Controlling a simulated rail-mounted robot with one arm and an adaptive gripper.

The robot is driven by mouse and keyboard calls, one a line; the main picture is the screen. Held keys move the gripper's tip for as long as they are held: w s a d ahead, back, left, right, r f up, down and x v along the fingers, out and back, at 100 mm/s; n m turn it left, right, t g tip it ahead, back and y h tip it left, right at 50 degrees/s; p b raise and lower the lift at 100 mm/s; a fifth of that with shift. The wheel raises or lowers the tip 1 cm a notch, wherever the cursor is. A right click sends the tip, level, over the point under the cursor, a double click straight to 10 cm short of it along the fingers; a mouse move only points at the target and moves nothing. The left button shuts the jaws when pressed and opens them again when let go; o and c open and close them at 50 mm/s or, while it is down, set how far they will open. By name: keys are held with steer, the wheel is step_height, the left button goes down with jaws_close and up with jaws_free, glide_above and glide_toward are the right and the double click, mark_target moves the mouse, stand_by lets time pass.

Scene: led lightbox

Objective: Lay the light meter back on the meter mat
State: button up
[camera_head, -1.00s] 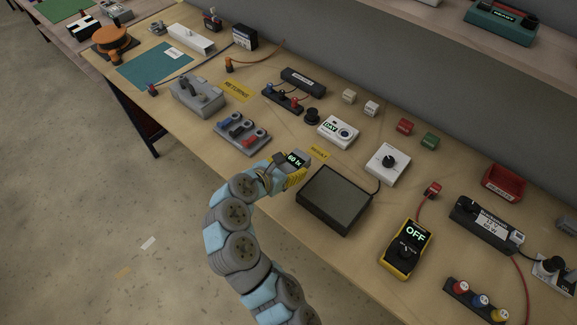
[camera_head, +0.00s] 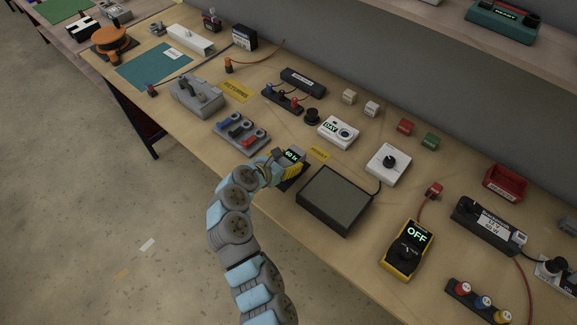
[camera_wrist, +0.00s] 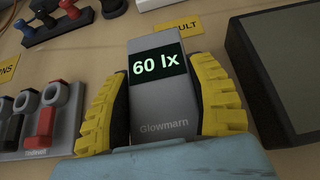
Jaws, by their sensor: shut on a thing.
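The light meter (camera_head: 293,155) is a grey box with a dark screen; in the wrist view (camera_wrist: 158,110) it reads "60 lx" and carries the name "Glowmarn". My gripper (camera_head: 286,165) is shut on it, with a yellow padded finger on each side. A dark flat patch (camera_head: 294,183), which looks like the meter mat, shows partly beside and below my gripper, left of the dark panel. My gripper and the meter hide the rest of it. I cannot tell whether the meter touches it.
A dark square panel (camera_head: 335,199) lies close on the right. A grey block with coloured switches (camera_head: 241,134) stands on the left. A yellow "RESULT" label (camera_head: 319,153) and a white "DAY" box (camera_head: 338,132) lie behind. The table's front edge is near.

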steer(key=shift+f, duration=1.45)
steer(key=shift+f, duration=0.1)
steer(key=o, duration=1.2)
steer(key=shift+s+a+r, duration=0.1)
steer(key=shift+s+r, duration=0.05)
steer(key=shift+r, duration=0.05)
steer(key=v, duration=1.1)
steer(key=shift+s+a+r, duration=0.15)
steer(key=shift+s+a, duration=0.05)
steer(key=shift+a, duration=0.1)
